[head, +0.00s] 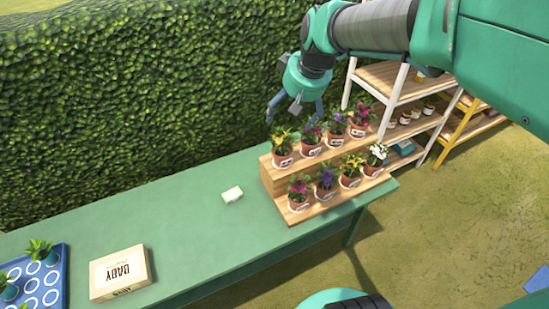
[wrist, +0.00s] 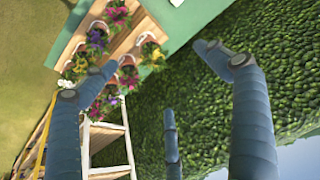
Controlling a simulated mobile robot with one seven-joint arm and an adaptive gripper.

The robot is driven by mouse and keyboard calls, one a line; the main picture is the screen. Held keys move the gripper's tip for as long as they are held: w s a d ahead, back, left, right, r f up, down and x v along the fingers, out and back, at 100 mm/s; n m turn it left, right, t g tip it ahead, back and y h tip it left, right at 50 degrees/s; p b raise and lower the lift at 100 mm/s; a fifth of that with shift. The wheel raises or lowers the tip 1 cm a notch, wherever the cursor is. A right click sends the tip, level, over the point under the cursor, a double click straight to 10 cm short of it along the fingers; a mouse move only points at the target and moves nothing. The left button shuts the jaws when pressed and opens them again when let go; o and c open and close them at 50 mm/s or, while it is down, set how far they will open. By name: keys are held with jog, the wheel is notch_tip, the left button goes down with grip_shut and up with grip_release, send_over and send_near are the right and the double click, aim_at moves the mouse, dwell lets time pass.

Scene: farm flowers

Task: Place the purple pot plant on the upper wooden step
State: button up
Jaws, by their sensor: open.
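A two-level wooden stand stands at the right end of the green table. Its upper wooden step (head: 268,163) carries a row of potted flowers, one with purple blooms (head: 337,127). The lower step (head: 316,210) carries another row, including a pot plant with purple flowers (head: 325,181) second from the left. The lower purple plant also shows in the wrist view (wrist: 97,38). My gripper (head: 283,110) is open and empty, behind and above the stand, near the hedge. In the wrist view its spread fingers (wrist: 140,80) hide parts of some pots.
A small pale block (head: 232,194) lies left of the stand. A cardboard box (head: 119,274) and a blue tray (head: 52,287) with small plants are further left. A white-framed shelf (head: 405,88) stands behind right. The hedge (head: 140,90) runs behind the table, whose middle is mostly clear.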

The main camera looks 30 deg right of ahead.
jog(key=s+a, duration=0.6)
jog(key=s, duration=0.4)
jog(key=s+a+r, duration=0.1)
jog(key=s+a, duration=0.5)
jog(key=s, duration=0.5)
jog(key=shift+a+t, duration=0.25)
jog(key=shift+t, duration=0.15)
jog(key=shift+f+b, duration=1.35)
jog(key=shift+f, duration=0.1)
